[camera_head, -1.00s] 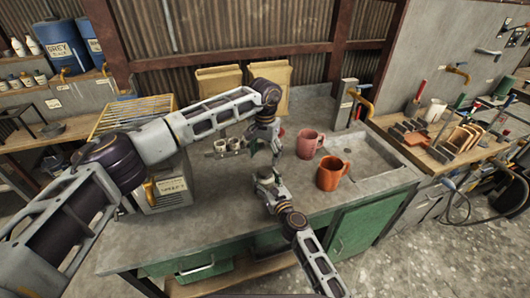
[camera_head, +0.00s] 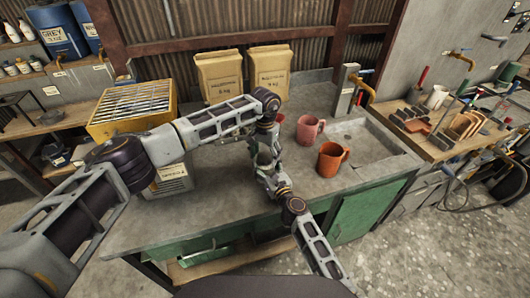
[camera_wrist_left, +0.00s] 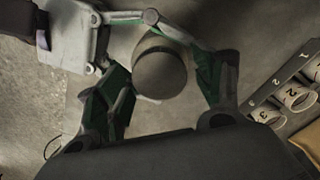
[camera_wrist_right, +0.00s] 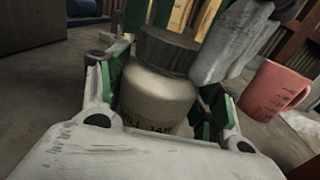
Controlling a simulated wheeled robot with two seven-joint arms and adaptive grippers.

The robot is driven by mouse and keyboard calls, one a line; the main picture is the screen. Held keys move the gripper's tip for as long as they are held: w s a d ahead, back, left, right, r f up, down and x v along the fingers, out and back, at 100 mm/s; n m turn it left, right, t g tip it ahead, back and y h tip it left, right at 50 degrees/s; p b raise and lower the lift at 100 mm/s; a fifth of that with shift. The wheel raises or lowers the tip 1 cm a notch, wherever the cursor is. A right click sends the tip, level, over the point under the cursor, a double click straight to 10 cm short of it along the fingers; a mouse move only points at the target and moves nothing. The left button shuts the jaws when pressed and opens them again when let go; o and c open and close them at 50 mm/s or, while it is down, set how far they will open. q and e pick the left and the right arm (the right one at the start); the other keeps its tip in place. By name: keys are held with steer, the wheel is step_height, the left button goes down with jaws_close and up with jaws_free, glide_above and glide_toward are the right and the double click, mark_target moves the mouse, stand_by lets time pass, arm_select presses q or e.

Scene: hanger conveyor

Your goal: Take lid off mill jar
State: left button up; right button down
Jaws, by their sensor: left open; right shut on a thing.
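The mill jar (camera_wrist_right: 158,98) is a cream jar with a dark round lid (camera_wrist_right: 168,48) on top, seen in the right wrist view. My right gripper (camera_wrist_right: 160,92) is shut around the jar's body, which looks slightly tilted in that view. In the left wrist view the lid (camera_wrist_left: 160,70) shows from above, with the open fingers of my left gripper (camera_wrist_left: 160,80) on both sides of it. I cannot tell whether they touch it. In the head view both grippers meet over the counter, and the arms mostly hide the jar.
An orange mug (camera_head: 333,162) and a pink mug (camera_head: 309,129) stand right of the grippers, before the sink (camera_head: 365,145). Numbered cups (camera_wrist_left: 296,96) sit close by in the left wrist view. Paper sacks (camera_head: 220,75) stand behind.

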arm_select(q)
steer(key=c, duration=1)
steer(key=shift+c, duration=0.2)
